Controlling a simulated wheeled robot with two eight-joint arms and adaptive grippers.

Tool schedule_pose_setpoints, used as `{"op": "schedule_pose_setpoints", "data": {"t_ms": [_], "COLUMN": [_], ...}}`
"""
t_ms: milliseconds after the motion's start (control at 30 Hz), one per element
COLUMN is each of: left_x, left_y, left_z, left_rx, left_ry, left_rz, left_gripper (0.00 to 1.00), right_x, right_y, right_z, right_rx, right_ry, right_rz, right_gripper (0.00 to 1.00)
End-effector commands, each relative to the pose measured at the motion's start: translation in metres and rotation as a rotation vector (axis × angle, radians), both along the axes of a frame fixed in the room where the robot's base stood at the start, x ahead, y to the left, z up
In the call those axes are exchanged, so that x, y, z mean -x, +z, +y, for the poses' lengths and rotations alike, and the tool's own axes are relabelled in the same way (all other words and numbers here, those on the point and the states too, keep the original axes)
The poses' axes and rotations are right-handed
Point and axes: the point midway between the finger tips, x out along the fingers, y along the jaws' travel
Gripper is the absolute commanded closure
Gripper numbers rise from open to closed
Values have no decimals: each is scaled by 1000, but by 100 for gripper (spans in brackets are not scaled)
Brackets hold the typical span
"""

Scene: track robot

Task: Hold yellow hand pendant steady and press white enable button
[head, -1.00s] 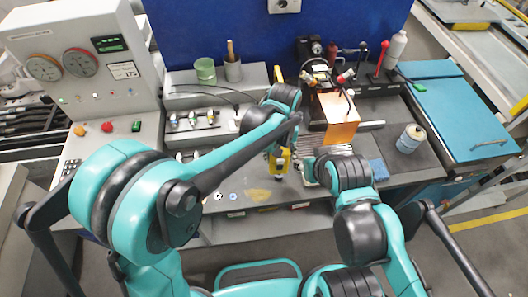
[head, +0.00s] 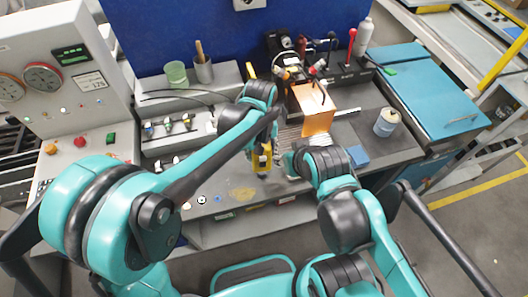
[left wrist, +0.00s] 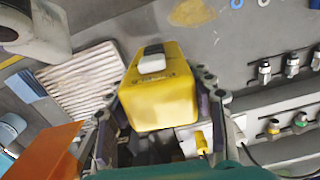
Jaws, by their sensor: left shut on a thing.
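The yellow hand pendant (head: 261,160) is in my left gripper (head: 263,146), above the front of the grey bench. In the left wrist view the pendant (left wrist: 160,97) sits between the two dark fingers, which are shut on its sides. The white enable button (left wrist: 152,63) stands in a black surround on its face, with nothing touching it. My right gripper (head: 291,164) is just right of the pendant in the head view and apart from it. Its fingers are largely hidden by its own wrist, so its opening does not show.
A ribbed pale mat (left wrist: 85,78) lies beside the pendant. Fittings on a grey rack (head: 180,130) are behind left.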

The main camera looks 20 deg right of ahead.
Motion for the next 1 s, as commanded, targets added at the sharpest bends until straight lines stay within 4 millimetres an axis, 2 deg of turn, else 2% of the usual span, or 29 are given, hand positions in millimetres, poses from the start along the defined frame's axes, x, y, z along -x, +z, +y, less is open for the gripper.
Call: {"op": "schedule_pose_setpoints", "data": {"t_ms": [1000], "left_x": [-23], "left_y": [-38], "left_z": [33], "left_rx": [0], "left_ry": [2], "left_rz": [0], "left_gripper": [84], "right_x": [0], "right_y": [-29], "right_z": [0], "right_rx": [0], "right_ry": [0], "right_rz": [0], "right_gripper": [60]}}
